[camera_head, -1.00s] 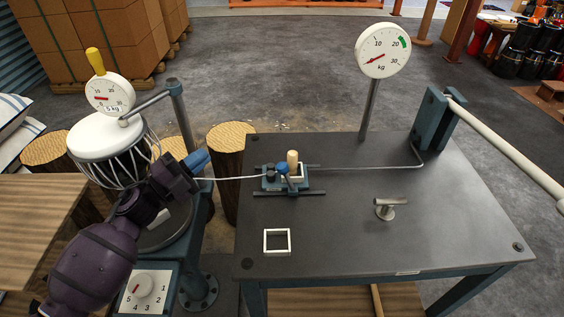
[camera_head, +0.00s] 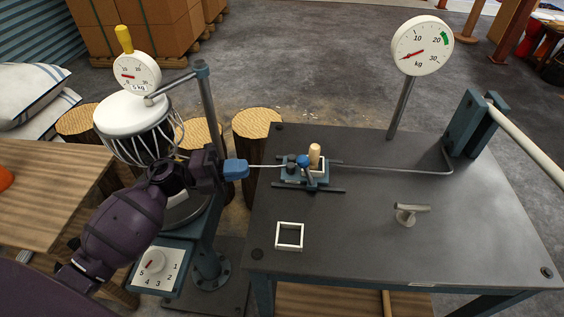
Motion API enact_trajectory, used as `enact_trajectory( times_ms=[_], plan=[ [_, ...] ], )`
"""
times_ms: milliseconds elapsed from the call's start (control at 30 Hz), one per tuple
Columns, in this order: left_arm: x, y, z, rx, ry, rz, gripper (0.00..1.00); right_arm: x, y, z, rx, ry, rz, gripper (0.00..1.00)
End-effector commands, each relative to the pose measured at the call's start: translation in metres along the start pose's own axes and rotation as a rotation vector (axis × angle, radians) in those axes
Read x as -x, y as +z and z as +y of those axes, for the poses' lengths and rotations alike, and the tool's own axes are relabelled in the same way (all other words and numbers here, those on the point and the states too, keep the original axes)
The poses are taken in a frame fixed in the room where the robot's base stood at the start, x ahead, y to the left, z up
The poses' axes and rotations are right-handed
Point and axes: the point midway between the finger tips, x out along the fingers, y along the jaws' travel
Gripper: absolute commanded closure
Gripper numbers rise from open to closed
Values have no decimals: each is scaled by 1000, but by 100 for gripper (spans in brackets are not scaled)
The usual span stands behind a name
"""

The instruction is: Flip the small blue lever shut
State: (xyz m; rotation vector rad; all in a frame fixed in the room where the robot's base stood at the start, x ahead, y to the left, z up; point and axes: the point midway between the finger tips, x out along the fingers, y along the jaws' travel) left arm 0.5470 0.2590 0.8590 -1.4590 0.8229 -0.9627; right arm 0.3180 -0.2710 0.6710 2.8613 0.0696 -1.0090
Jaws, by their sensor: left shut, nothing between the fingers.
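The small blue lever (camera_head: 304,161) has a round blue knob and sits on a blue-grey clamp block (camera_head: 318,180) on the dark table. A tan wooden peg (camera_head: 314,154) stands upright just behind the knob. A pale cord runs from the clamp leftward to my left gripper. My left gripper (camera_head: 240,169) has blue fingertips pointing right, left of the clamp at the table's edge. It is shut; the cord seems to pass at or behind its fingertips, and I cannot tell if they touch. A gap separates the gripper from the lever. My right gripper is not in view.
A white square frame (camera_head: 289,236) and a metal T-shaped post (camera_head: 407,213) stand on the table (camera_head: 350,240). A kg dial (camera_head: 421,45) rises behind. The table front is mostly clear.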

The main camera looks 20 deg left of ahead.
Motion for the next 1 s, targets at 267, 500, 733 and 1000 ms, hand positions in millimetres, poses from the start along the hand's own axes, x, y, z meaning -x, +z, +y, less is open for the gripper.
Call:
enact_trajectory(
  times_ms=[267, 500, 733, 1000],
  plan=[
    [-25, 0, -1, -1, -3, 2, 100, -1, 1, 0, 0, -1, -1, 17],
    [-65, 0, 0, 0, -3, 1, 100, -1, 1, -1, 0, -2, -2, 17],
    [-92, 0, 0, 0, -2, 0, 100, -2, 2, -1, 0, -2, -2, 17],
    [-100, 0, 0, 0, -1, -1, 100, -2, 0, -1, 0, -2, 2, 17]
  ],
)
